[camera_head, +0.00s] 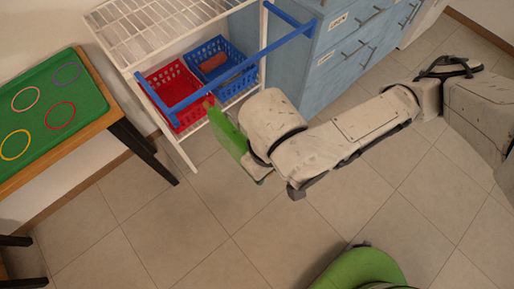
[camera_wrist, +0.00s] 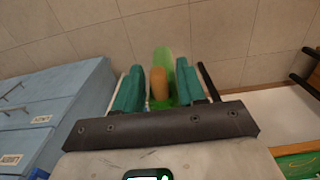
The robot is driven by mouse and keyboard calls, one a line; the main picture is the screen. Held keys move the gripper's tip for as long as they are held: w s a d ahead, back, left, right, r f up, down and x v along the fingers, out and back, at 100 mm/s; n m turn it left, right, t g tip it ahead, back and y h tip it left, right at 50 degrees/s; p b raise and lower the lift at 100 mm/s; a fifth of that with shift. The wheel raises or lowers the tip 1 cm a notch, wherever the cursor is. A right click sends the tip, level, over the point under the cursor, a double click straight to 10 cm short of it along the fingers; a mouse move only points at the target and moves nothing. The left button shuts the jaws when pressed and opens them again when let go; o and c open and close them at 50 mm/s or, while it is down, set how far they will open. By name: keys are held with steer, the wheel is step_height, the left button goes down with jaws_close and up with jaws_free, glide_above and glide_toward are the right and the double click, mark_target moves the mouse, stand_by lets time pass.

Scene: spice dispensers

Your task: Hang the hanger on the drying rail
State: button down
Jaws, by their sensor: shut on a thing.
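My gripper (camera_wrist: 158,92) is shut on a tan, rounded piece (camera_wrist: 158,80), seen end-on between the teal fingers in the wrist view. I take it to be part of the hanger; its full shape is hidden. A see-through green shape shows just beyond it. In the head view my gripper end is beside a white wire rack, with a bright green part at its tip. The blue drying rail (camera_head: 284,41) juts from the front of this rack, up and right of my gripper. I cannot tell whether the held piece touches the rail.
The white rack (camera_head: 135,32) holds a red basket (camera_head: 160,80) and a blue basket (camera_head: 210,55). A blue drawer cabinet (camera_head: 335,50) stands right of it. A green-topped table (camera_head: 45,110) with black legs is at the left. The tiled floor between is mostly clear.

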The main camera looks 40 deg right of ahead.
mark_target(234, 136)
steer(key=shift+w, duration=2.8)
steer(key=shift+w+f+b, duration=0.1)
steer(key=shift+w+b, duration=0.3)
steer(key=shift+w, duration=2.5)
steer(key=shift+w+f+b, duration=0.15)
steer(key=shift+f+b, duration=0.35)
steer(key=shift+b, duration=0.2)
steer(key=shift+w+f, duration=0.4)
steer(key=shift+f, duration=0.3)
steer(key=c, duration=0.6)
jaws_free()
steer(key=shift+o, duration=0.2)
